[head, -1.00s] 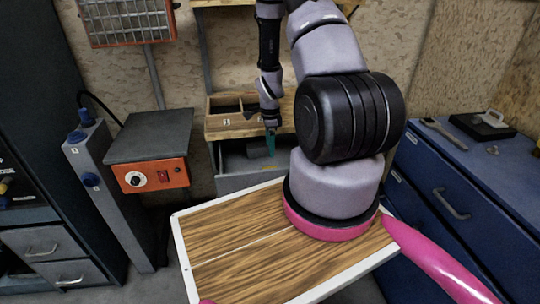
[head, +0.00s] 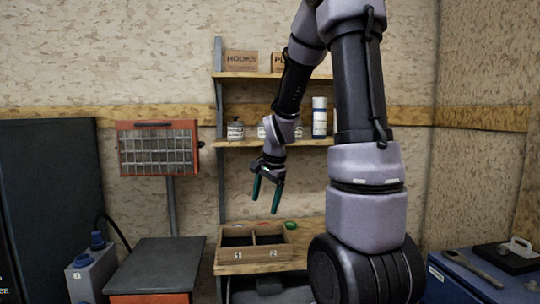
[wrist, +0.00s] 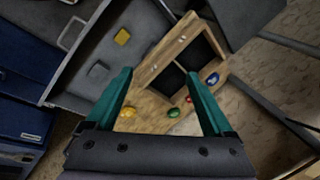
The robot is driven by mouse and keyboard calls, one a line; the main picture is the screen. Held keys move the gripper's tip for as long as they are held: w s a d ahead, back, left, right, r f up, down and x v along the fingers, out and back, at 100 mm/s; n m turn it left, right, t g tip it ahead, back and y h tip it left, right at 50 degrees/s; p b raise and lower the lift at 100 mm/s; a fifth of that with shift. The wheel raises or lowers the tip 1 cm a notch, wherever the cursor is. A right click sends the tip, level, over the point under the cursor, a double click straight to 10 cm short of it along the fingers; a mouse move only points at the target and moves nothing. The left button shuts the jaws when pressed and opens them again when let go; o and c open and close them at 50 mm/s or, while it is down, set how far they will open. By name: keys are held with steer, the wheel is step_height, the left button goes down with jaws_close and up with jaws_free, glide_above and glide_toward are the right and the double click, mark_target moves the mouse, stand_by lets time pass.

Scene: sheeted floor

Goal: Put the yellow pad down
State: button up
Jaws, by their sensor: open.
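The yellow pad (wrist: 122,36) lies in an open grey drawer (wrist: 75,100) in the wrist view, apart from my gripper. The pad does not show in the head view. My gripper (head: 265,205) has teal fingers, spread apart and empty, pointing down above the wooden two-compartment box (head: 254,256). In the wrist view the open fingers (wrist: 159,76) frame the bench top, with the box just beyond them.
A grey block (wrist: 97,72) lies in the drawer near the pad. Small green (wrist: 173,112), red and blue items lie on the bench beside the box. Shelves with bottles (head: 319,117) hang behind my arm. An orange-framed heater (head: 158,148) stands left.

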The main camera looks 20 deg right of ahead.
steer(key=s+a+r+n+t, duration=0.1)
steer(key=s+a+r+n, duration=0.2)
steer(key=s+r, duration=0.5)
steer(key=s+a+r+n+t+y, duration=0.1)
steer(key=s+a+r+n+t, duration=0.1)
steer(key=s+r+n, duration=0.4)
steer(key=s+a+r, duration=0.1)
steer(key=s+r, duration=0.2)
steer(key=s, duration=0.1)
steer(key=shift+s+a+t, duration=0.2)
steer(key=shift+a+t, duration=0.05)
steer(key=shift+t, duration=0.05)
steer(key=shift+d, duration=0.15)
